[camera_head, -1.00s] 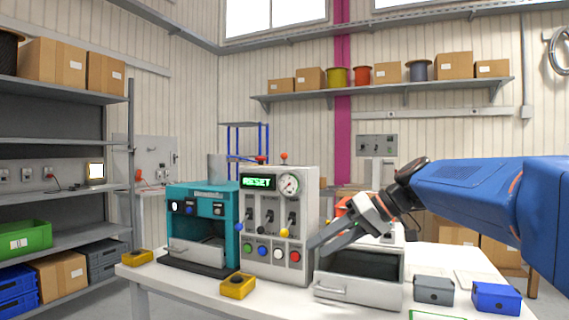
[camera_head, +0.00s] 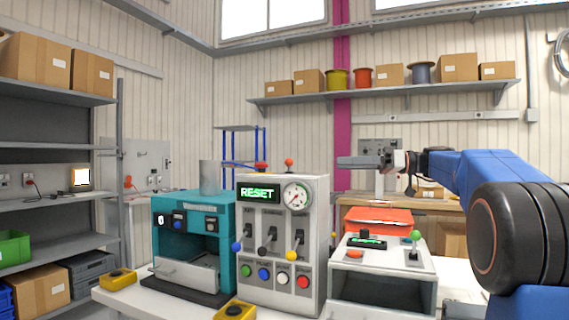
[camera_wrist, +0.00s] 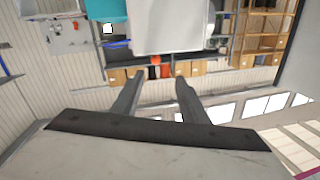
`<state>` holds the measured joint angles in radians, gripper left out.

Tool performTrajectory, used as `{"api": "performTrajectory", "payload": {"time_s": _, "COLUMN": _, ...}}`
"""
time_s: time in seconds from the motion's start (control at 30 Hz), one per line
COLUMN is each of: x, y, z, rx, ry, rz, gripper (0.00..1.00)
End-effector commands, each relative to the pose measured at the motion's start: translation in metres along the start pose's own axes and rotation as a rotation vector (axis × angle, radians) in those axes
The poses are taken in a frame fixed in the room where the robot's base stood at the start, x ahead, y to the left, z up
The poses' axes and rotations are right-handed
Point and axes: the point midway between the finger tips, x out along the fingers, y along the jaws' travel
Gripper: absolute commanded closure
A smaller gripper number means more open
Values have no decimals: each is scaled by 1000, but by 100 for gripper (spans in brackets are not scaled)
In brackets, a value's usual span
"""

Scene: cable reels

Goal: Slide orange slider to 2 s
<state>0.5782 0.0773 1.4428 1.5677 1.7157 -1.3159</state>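My gripper (camera_head: 345,161) is in the air to the right of the upper part of the grey control panel (camera_head: 318,245), its fingers pointing left. The wrist view shows its two fingers (camera_wrist: 155,90) apart with nothing between them. The panel has a green RESET display, a round gauge, and levers with blue, black and yellow knobs. A white-grey unit (camera_head: 384,284) stands right of the panel, with a small green display, a green-knobbed lever and a low orange piece (camera_head: 355,254) on top. I cannot tell whether this piece is the slider; no 2 s mark is readable.
A teal machine (camera_head: 228,240) stands left of the panel. Yellow boxes (camera_head: 118,279) sit near the table's front edge. An orange-red bin (camera_head: 378,217) is behind the white-grey unit. A red ball-topped stick (camera_head: 288,162) rises above the panel, near my fingertips.

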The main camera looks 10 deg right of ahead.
Motion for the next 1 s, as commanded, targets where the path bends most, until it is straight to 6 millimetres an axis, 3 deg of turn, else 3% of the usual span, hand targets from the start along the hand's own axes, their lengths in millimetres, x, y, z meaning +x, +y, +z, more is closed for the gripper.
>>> {"api": "performTrajectory", "payload": {"time_s": 0.27, "x": 9, "y": 1, "z": -4, "rx": -14, "ry": 11, "rz": -6, "gripper": 60}}
{"api": "performTrajectory", "payload": {"time_s": 1.0, "x": 134, "y": 1, "z": -4, "rx": -12, "ry": 9, "rz": -7, "gripper": 60}}
